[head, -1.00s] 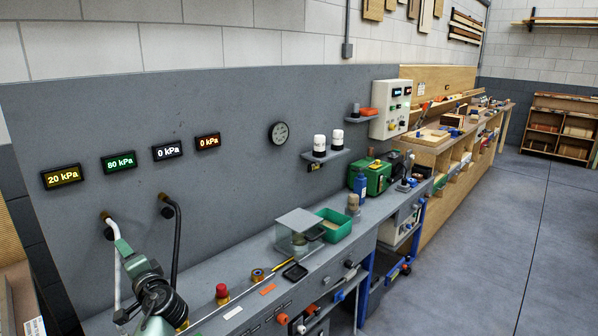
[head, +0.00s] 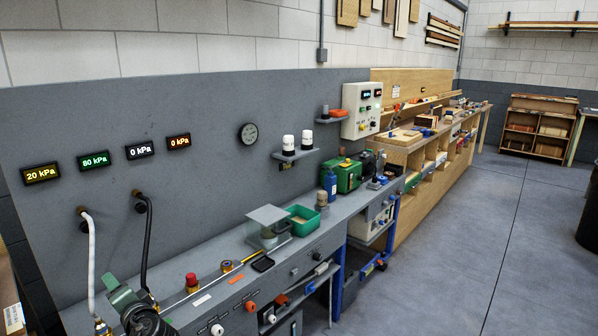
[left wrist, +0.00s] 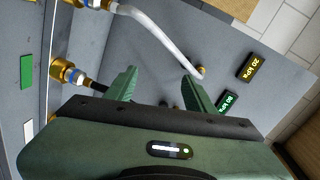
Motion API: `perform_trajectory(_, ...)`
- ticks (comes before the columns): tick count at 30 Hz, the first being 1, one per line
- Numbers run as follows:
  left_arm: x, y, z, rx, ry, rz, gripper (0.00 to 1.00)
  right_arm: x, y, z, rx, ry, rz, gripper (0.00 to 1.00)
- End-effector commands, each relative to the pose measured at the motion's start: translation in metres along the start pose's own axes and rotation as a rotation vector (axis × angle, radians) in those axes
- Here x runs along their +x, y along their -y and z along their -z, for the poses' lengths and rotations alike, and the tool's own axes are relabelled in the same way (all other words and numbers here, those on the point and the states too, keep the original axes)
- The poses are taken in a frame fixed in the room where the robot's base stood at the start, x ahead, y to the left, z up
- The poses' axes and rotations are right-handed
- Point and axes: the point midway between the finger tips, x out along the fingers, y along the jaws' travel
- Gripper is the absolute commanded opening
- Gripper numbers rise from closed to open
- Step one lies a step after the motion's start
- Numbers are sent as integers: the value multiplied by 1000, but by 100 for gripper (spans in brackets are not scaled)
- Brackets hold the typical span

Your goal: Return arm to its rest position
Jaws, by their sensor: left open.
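My left arm comes in at the bottom left of the head view, where its green and black wrist part shows low in front of the grey bench (head: 215,308). In the left wrist view my left gripper (left wrist: 160,88) shows two green fingers spread apart with nothing between them. The fingers look apart from the hose. The fingertips are not clear in the head view. My right gripper is in neither view.
A red button (head: 192,282), a tape roll (head: 227,266), a clear box (head: 267,225) and a green tray (head: 303,219) stand along the bench. White and black hoses hang at the left by pressure displays (head: 94,160).

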Motion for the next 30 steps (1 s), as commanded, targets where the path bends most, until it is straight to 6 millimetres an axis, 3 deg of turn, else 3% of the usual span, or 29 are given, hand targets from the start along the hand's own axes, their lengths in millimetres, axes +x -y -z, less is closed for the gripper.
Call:
perform_trajectory(8,-52,-66,-41,-122,34,-197,54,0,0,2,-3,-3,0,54)
perform_trajectory(11,-84,-96,-62,-179,57,-305,54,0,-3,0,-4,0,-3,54)
perform_trajectory(14,-131,-131,-89,-248,92,-457,54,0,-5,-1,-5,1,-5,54)
perform_trajectory(18,-213,-170,-127,-335,154,-699,54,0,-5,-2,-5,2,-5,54)
perform_trajectory(24,-295,-189,-156,-395,214,-925,54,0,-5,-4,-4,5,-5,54)
perform_trajectory(30,-354,-191,-174,-423,257,-1080,54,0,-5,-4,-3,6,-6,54)
